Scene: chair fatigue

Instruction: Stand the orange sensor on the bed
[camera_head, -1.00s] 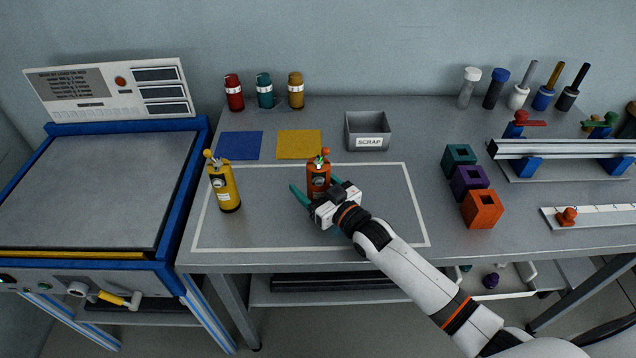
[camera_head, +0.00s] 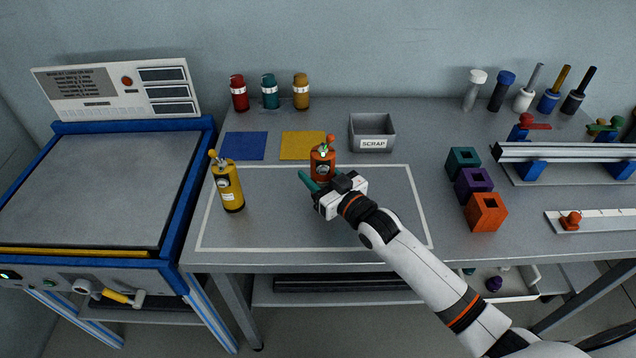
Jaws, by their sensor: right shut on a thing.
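The orange sensor (camera_head: 323,165) is an upright orange cylinder with a dark label and a small orange knob on top. It is at the upper middle of the white-outlined area on the table. My right gripper (camera_head: 318,184) is shut on its lower part, which the fingers partly hide. I cannot tell for sure how far its base is above the table. The bed (camera_head: 95,190) is the flat grey plate in a blue frame at the left, and it is bare. My left gripper is not in view.
A yellow sensor (camera_head: 229,188) stands between the orange one and the bed. Blue (camera_head: 243,146) and yellow (camera_head: 303,145) mats and a scrap bin (camera_head: 372,133) lie behind. A control panel (camera_head: 118,90) rises behind the bed. Colored blocks (camera_head: 485,212) stand to the right.

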